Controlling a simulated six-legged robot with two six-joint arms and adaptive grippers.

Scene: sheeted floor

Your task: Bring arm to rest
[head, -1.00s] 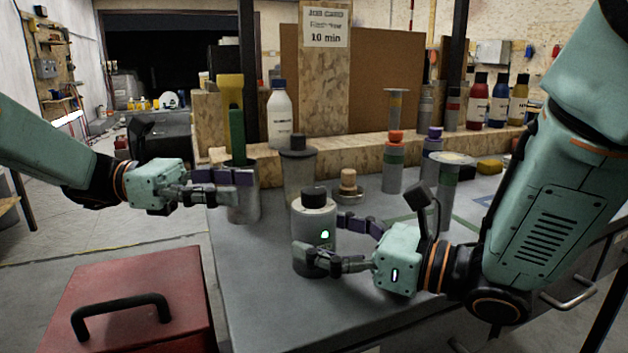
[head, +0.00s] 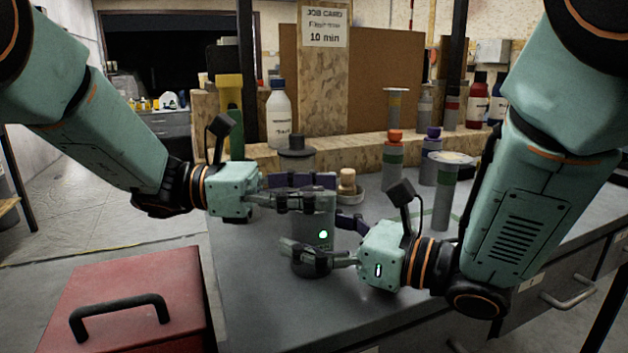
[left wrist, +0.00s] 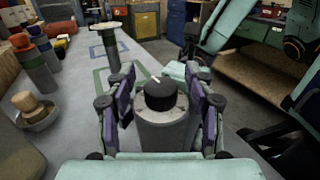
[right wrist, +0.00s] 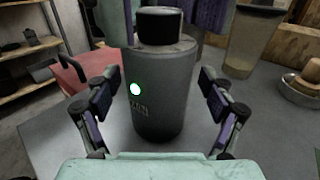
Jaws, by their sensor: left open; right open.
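A grey canister (head: 312,228) with a small green light stands upright on the bench, partly hidden by both grippers in the head view. Its black cap shows in the left wrist view (left wrist: 160,94) and the right wrist view (right wrist: 158,25). My left gripper (head: 328,192) is open, with its fingers on either side of the canister's upper part. My right gripper (head: 316,236) is open lower down, its fingers either side of the canister's body. In the right wrist view, gaps show between the fingers and the canister (right wrist: 157,90). Left finger contact is unclear.
A red toolbox (head: 125,300) stands at the front left. A dark-lidded cylinder (head: 297,160) is just behind the canister. A wooden piece in a dish (head: 347,186) and several banded posts (head: 392,160) stand further back. The bench front (head: 260,310) is clear.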

